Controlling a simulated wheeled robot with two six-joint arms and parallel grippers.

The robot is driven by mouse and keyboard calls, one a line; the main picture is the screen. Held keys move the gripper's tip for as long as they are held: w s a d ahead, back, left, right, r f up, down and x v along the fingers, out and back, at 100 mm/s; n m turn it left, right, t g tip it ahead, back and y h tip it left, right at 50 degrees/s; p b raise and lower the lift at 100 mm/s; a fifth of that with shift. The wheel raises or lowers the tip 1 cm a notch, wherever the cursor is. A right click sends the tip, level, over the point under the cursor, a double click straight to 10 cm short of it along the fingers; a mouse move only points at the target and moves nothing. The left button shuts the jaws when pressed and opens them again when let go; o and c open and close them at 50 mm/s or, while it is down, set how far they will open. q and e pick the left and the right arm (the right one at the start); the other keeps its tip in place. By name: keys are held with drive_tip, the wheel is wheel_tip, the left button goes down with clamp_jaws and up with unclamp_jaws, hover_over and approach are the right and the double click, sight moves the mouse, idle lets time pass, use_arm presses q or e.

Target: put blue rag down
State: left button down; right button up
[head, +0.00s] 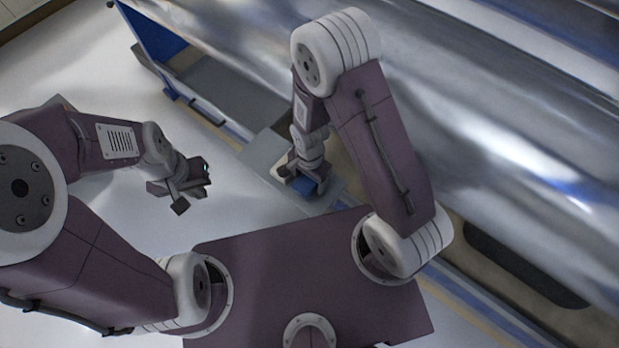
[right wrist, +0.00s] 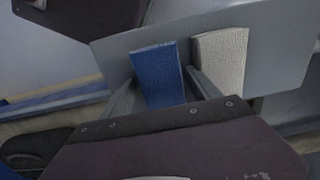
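The blue rag (right wrist: 158,75) is between the two fingers of my right gripper (right wrist: 162,82), whose tips meet its sides. In the head view the blue rag (head: 308,187) shows as a small patch below my right gripper (head: 305,178), over a grey tray (head: 262,150). I cannot tell whether the rag rests on the tray. A whitish rag (right wrist: 221,55) lies on the grey tray (right wrist: 285,50) just right of the blue one. My left gripper (head: 190,188) hangs empty over the pale floor, away from the rags; its finger gap is unclear.
A large shiny metal roller (head: 480,110) fills the right side, close beside my right arm. A blue machine panel (head: 150,38) stands at the upper left of the roller. The pale floor (head: 245,205) between my two grippers is clear.

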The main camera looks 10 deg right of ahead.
drive_tip(key=shift+f, duration=0.1)
drive_tip(key=shift+r, duration=0.35)
drive_tip(key=r+p, duration=0.1)
drive_tip(key=r, duration=0.1)
drive_tip(key=r+p, duration=0.1)
drive_tip(key=r, duration=0.2)
drive_tip(key=r+p, duration=0.1)
drive_tip(key=r, duration=0.1)
drive_tip(key=shift+w+r+p, duration=0.25)
drive_tip(key=shift+r+p, duration=0.05)
drive_tip(key=shift+r, duration=0.45)
